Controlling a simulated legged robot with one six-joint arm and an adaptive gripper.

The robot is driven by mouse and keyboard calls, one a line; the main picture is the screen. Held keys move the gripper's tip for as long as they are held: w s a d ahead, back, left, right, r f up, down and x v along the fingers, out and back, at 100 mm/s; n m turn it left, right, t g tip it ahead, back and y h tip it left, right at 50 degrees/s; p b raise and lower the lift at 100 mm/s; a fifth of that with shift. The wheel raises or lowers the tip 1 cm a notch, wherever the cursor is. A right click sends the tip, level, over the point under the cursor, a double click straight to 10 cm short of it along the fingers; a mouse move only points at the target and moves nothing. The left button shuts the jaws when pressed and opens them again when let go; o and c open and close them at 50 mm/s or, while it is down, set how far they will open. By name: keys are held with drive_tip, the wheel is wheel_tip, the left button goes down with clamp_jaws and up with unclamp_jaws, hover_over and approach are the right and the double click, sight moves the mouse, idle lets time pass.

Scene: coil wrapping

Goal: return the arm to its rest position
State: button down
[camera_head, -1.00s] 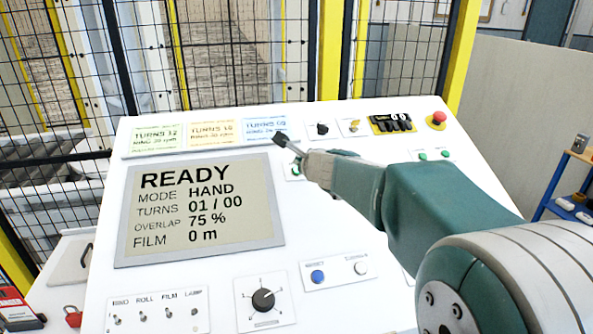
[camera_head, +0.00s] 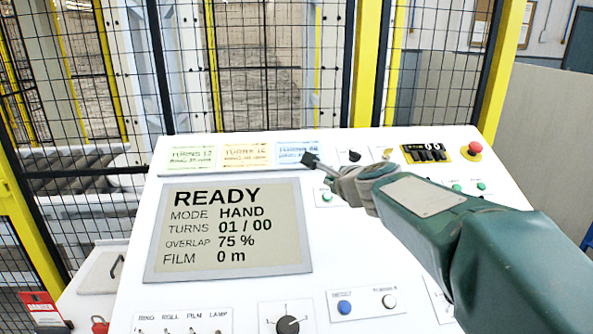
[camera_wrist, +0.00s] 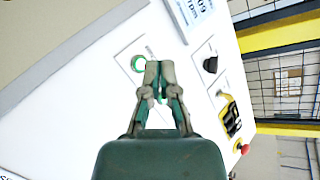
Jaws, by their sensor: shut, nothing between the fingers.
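My gripper (camera_head: 312,161) is shut and empty, held over the upper middle of the white control panel (camera_head: 250,305), close to the blue label card (camera_head: 297,149). My green arm reaches in from the right. In the wrist view my gripper (camera_wrist: 159,68) has its fingertips together over the panel, beside a green ring-shaped button (camera_wrist: 138,63). Any gap between the fingertips and the panel is hard to judge. The screen (camera_head: 230,230) reads READY, MODE HAND, TURNS 01 / 00, OVERLAP 75 %, FILM 0 m.
Mesh fencing with yellow posts (camera_head: 368,65) stands behind the panel.

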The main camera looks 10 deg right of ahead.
drive_tip(key=s+a+f+n+g+y, duration=0.1)
drive_tip(key=s+a+f+n+g, duration=0.1)
drive_tip(key=s+n, duration=0.45)
drive_tip(key=s+a+f+n+g, duration=0.2)
drive_tip(key=s+n, duration=0.3)
drive_tip(key=s, duration=0.3)
drive_tip(key=s+d+f+n+g+h, duration=0.2)
drive_tip(key=s+f+n, duration=0.2)
drive_tip(key=s, duration=0.4)
drive_tip(key=s+d+f+n+g+h, duration=0.1)
drive_tip(key=s+d+f+n, duration=0.2)
drive_tip(key=s, duration=0.6)
drive_tip(key=f+n, duration=0.2)
drive_tip(key=n, duration=0.1)
drive_tip(key=shift+g+h, duration=0.4)
drive_tip(key=shift+a+r+n, duration=0.1)
drive_tip(key=shift+n, duration=0.15)
idle(0.3)
